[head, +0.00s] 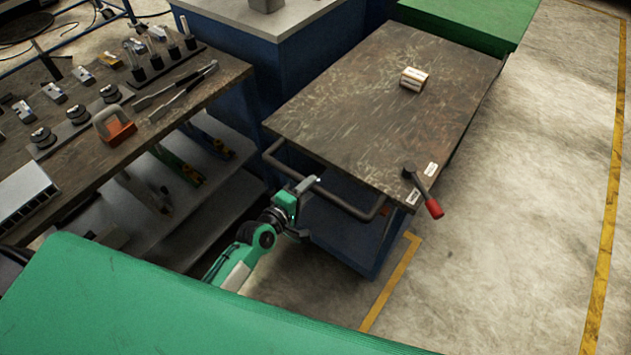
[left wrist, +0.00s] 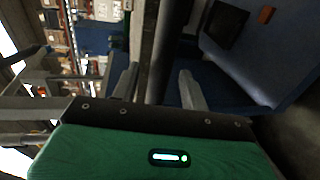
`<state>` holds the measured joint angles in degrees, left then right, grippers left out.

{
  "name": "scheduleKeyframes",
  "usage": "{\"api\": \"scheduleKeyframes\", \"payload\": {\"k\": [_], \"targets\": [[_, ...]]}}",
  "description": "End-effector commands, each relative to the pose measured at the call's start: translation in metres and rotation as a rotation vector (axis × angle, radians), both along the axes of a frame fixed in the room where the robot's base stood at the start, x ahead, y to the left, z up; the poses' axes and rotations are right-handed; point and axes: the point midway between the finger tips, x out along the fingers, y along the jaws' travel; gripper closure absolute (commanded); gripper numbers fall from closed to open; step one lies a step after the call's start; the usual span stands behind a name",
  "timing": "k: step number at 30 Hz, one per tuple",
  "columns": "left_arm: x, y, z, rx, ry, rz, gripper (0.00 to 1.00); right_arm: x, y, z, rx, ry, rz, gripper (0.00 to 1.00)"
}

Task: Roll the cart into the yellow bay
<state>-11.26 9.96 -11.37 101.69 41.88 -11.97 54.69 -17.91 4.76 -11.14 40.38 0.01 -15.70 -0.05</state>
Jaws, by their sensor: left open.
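The cart has a dark, worn top (head: 385,110) and a blue body (head: 345,235). Its grey bar handle (head: 345,203) sticks out at the near left end. My left gripper (head: 303,207) is at this handle, with its jaws open. In the left wrist view a dark bar (left wrist: 158,45) runs between the two spread fingers of my left gripper (left wrist: 160,88); contact cannot be told. A yellow floor line (head: 390,283) with a corner shows beside the cart's near end, partly hidden by the cart. A longer yellow line (head: 605,240) runs along the far right. My right gripper is out of view.
A small box (head: 413,79) and a red-gripped lever (head: 424,192) are on the cart top. A workbench with tools (head: 110,105) stands left. A blue cabinet (head: 265,45) and green-topped unit (head: 475,20) stand behind. The floor (head: 530,180) right of the cart is clear.

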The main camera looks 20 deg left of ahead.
Motion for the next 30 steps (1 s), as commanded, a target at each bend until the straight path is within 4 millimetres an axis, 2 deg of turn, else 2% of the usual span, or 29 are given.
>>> {"api": "scheduleKeyframes", "payload": {"k": [3, 9, 20, 27, 30], "targets": [[0.017, -0.006, -0.003, 0.001, 0.000, 0.000, 0.55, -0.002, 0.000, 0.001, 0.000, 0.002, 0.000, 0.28], [0.033, -0.012, -0.007, 0.001, 0.000, 0.000, 0.55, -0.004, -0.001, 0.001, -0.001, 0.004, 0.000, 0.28], [0.036, -0.013, -0.008, 0.001, 0.001, 0.000, 0.55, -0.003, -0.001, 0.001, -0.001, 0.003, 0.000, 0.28], [0.036, -0.013, -0.008, 0.001, 0.001, 0.000, 1.00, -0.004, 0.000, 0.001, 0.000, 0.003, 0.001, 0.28], [0.036, -0.013, -0.008, 0.001, 0.001, 0.000, 1.00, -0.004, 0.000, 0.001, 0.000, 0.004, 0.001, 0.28]]}}
